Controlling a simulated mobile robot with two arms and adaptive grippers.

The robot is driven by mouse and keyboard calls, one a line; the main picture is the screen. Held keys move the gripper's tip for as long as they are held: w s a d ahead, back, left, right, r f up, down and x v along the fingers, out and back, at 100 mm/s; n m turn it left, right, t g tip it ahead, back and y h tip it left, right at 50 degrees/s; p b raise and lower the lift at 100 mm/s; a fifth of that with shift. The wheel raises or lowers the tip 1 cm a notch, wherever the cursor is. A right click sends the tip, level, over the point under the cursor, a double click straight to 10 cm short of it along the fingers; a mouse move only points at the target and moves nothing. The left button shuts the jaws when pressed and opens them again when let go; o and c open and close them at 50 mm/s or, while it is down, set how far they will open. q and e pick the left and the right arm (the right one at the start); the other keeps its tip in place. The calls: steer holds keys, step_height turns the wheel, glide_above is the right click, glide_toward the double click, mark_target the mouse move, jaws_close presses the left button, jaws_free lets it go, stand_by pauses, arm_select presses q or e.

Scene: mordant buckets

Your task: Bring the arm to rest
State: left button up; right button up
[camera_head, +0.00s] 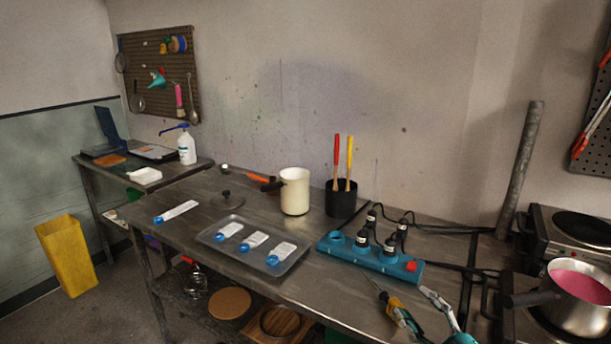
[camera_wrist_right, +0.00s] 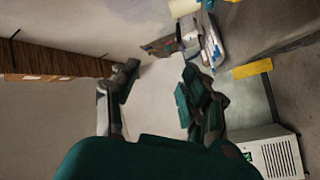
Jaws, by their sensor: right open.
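My right gripper (camera_head: 434,297) shows at the lower right of the head view, over the front edge of the metal table (camera_head: 345,303). Only its grey and teal end is in the picture; the rest of the arm is cut off below. In the wrist view the right gripper (camera_wrist_right: 157,88) is open, its dark teal fingertips apart with nothing between them. A yellow-handled tool (camera_head: 396,312) with a thin tip shows just left of the gripper in the head view; I cannot tell whether they touch. My left gripper is in neither view.
A pot of pink liquid (camera_head: 577,297) sits on a hotplate at the right. A grey tray (camera_head: 246,262), cream jug (camera_head: 294,192) and black utensil pot (camera_head: 341,204) stand farther left.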

steer(key=s+d+r+m+t+h, duration=0.15)
steer(key=s+d+m+h, duration=0.45)
steer(key=m+h, duration=0.6)
steer(key=s+d+f+m+g+h, duration=0.2)
steer(key=s+d+f+m+g, duration=0.15)
steer(key=f+g, duration=0.4)
steer(key=s+a+f+n+g+y, duration=0.2)
steer(key=s+a+f+g+y, duration=0.15)
steer(key=s+a+f, duration=0.35)
steer(key=s+a+f+n+g+y, duration=0.1)
steer(key=s+a+f+g+y, duration=0.3)
steer(key=s+f, duration=0.5)
step_height(320, 180, down, 24)
steer(key=s+a+f+g, duration=0.1)
steer(key=s+a+g, duration=0.1)
steer(key=g, duration=0.1)
steer(key=s+d+f, duration=0.3)
steer(key=s+f, duration=1.3)
steer(key=s, duration=0.1)
steer(key=shift+s+d+f+n+g+h, duration=0.15)
steer(key=shift+s+f+n+g+h, duration=0.05)
steer(key=shift+f+n+g+h, duration=0.2)
